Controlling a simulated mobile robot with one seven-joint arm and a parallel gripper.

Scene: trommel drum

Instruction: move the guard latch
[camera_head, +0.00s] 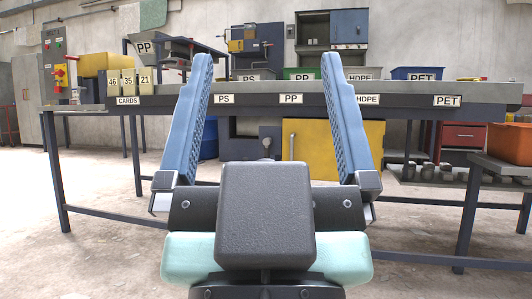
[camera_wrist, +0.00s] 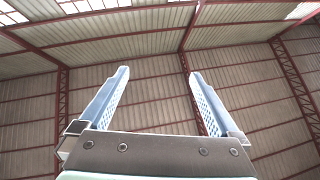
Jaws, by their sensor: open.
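My gripper (camera_head: 266,58) is open and empty, with its two blue fingers pointing up in the middle of the head view. The wrist view shows the same open fingers (camera_wrist: 159,73) against the roof and wall, with nothing between them. A yellow panel (camera_head: 335,140) stands low behind the long bench, partly hidden by my right finger. A small upright grey bar (camera_head: 291,147) on its left part may be the guard latch, but I cannot tell for certain. My gripper is in front of the bench, apart from the panel.
The long labelled bench (camera_head: 420,90) crosses ahead, with several bins behind it, including a blue PET bin (camera_head: 419,73). A control box with a red switch (camera_head: 60,75) stands at left. An orange bin (camera_head: 510,143) sits at right. The near floor (camera_head: 110,250) is clear.

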